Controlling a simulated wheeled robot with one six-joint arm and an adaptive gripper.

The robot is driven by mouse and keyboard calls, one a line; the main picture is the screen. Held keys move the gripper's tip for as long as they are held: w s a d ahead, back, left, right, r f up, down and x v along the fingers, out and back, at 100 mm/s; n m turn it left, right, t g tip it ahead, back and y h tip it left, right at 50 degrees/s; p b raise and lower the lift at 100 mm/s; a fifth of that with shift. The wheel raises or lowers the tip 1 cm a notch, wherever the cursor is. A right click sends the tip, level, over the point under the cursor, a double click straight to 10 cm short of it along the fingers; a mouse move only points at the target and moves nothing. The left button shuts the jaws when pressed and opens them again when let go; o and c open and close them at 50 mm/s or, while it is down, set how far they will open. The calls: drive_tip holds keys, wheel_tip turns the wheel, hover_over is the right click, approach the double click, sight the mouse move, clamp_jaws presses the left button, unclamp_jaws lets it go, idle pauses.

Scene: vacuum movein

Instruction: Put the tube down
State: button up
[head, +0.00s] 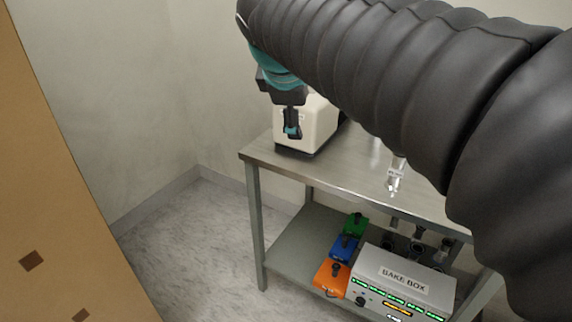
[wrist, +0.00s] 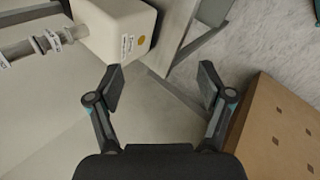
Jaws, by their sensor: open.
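A small clear tube-like piece with a white label (head: 395,178) is at the table top, just below my arm. My arm hides what lies behind it, so I cannot tell whether this is the task's tube. In the wrist view, a pale tubular part with white labels (wrist: 50,42) runs up to the cream-coloured machine (wrist: 120,25). My gripper (head: 291,132) hangs in front of the same machine (head: 320,125) in the head view. In the wrist view my gripper (wrist: 160,78) is open, with nothing between its fingers.
The metal table (head: 262,154) has a lower shelf. On it are a white bake box (head: 400,277), an orange box (head: 331,277), a blue box (head: 343,248), a green box (head: 355,225) and dark fittings. A tan carton (head: 50,200) stands at left. Floor (head: 190,245) between is clear.

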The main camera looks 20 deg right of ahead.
drive_tip(key=s+a+f+m+y, duration=0.2)
drive_tip(key=s+a+f+m, duration=0.1)
drive_tip(key=s+f+m, duration=0.2)
drive_tip(key=s+a+f+m+y, duration=0.2)
drive_tip(key=s+f+m, duration=0.4)
drive_tip(key=s+f, duration=0.4)
wheel_tip(320, 180, down, 4)
drive_tip(key=shift+a+r+g, duration=0.25)
drive_tip(key=shift+a+g, duration=0.05)
drive_tip(key=shift+a, duration=0.2)
drive_tip(key=shift+s, duration=0.1)
